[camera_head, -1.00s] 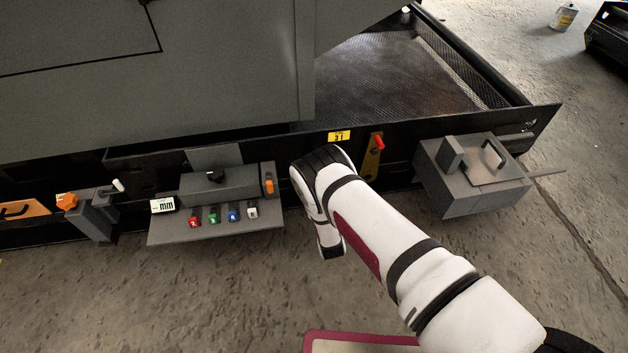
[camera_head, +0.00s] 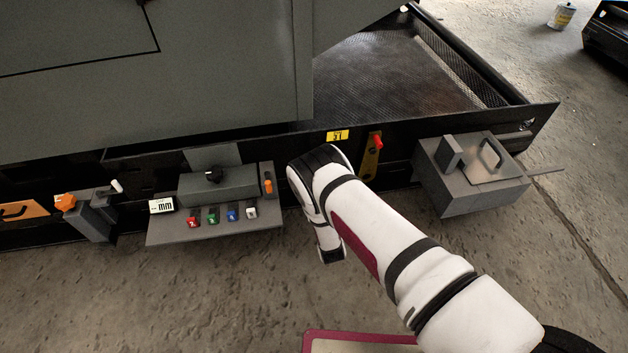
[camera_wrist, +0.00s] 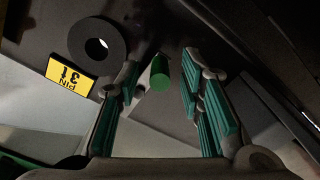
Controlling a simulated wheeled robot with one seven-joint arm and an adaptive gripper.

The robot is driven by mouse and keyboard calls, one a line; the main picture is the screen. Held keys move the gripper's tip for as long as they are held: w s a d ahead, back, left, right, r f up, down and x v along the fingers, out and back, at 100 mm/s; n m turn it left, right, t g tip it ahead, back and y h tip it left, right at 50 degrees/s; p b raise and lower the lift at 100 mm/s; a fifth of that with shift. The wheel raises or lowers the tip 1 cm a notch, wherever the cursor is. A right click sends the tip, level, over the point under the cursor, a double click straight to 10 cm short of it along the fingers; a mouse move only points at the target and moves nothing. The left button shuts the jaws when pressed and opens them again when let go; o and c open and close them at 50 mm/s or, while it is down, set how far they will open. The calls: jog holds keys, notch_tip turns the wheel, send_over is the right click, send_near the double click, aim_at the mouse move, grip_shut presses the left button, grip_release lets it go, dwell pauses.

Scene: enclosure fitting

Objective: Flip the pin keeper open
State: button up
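In the wrist view my gripper (camera_wrist: 161,62) is open, with teal-padded fingers left and right. A short green-ended cylinder (camera_wrist: 160,80) stands in the gap between the fingertips, seemingly clear of both pads. It may be the keeper's handle; I cannot tell for sure. A dark grey ring (camera_wrist: 97,45) with a hole lies left of the fingers. Beside it is a yellow label (camera_wrist: 70,77) reading PIN 31, upside down. In the head view the yellow label (camera_head: 337,135) sits on the black frame rail, just above my wrist. My arm hides the gripper and green cylinder there.
A red-tipped lever on a yellow plate (camera_head: 372,157) is close right of my wrist. A grey box with a handle (camera_head: 470,172) projects farther right. A grey shelf (camera_head: 215,230) with coloured tabs is at left, beside an orange-knobbed bracket (camera_head: 87,215). Concrete floor in front is open.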

jog(key=v, duration=1)
jog(key=shift+s, duration=0.35)
